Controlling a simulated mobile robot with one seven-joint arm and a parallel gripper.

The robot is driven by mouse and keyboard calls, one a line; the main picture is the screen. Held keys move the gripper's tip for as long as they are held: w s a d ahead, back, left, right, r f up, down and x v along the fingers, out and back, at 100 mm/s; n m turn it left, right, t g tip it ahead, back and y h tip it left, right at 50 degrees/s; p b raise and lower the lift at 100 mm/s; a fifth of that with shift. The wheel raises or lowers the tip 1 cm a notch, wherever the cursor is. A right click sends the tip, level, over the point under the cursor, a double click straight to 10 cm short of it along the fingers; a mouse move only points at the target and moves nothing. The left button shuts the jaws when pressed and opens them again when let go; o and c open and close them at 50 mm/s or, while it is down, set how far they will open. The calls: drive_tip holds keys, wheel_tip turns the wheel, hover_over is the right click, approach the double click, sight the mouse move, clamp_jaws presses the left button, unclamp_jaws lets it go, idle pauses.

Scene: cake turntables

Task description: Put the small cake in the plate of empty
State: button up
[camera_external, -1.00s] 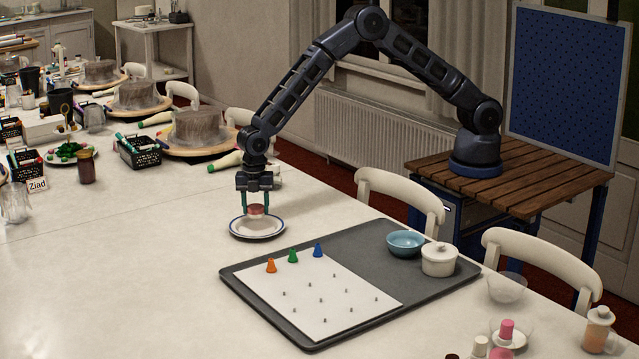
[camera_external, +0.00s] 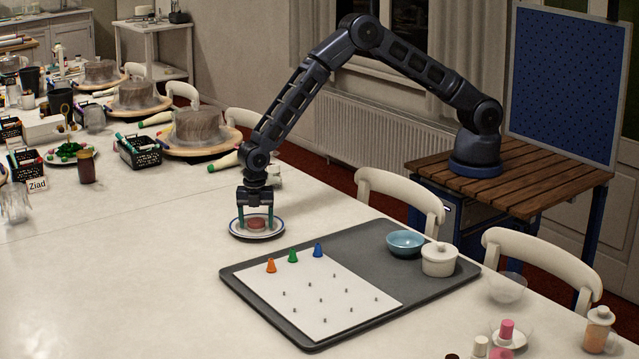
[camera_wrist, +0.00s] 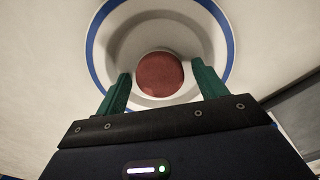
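The small cake (camera_external: 257,223), a reddish-brown round piece, rests on the white plate with a blue rim (camera_external: 236,231). In the wrist view the cake (camera_wrist: 152,72) sits near the middle of the plate (camera_wrist: 231,45). My gripper (camera_external: 256,219) is low over the plate, its two green fingers spread on either side of the cake. In the wrist view my gripper (camera_wrist: 162,72) shows a gap between each finger and the cake, so it is open and holds nothing.
A grey tray (camera_external: 425,291) with a white pegged board (camera_external: 305,302), coloured cones, a blue bowl (camera_external: 405,243) and a white lidded pot (camera_external: 439,260) lies to the right. Larger cakes on wooden turntables (camera_external: 205,150) stand behind left. The table's front left is clear.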

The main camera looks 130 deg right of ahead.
wheel_tip(320, 180, up, 12)
wheel_tip(320, 180, up, 16)
drive_tip(key=m, duration=0.2)
hover_over(256, 221)
drive_tip(key=s+a, duration=0.6)
drive_tip(key=s, duration=0.2)
drive_tip(key=s+a+r+m+t, duration=0.1)
drive_tip(key=s+a+r+m, duration=0.15)
drive_tip(key=s+r, duration=0.5)
drive_tip(key=s+a+r+m+t, duration=0.1)
drive_tip(key=s+a+r, duration=0.3)
drive_tip(key=s+r, duration=0.3)
drive_tip(key=s+a+m+t, duration=0.1)
drive_tip(key=s+a+m, duration=0.1)
drive_tip(key=s, duration=1.4)
drive_tip(key=s+a+m+t, duration=0.1)
drive_tip(key=s+a+m, duration=0.2)
drive_tip(key=s, duration=1.3)
drive_tip(key=shift+s+a+r+t, duration=0.3)
drive_tip(key=shift+s+a+r, duration=0.1)
drive_tip(key=shift+a, duration=0.3)
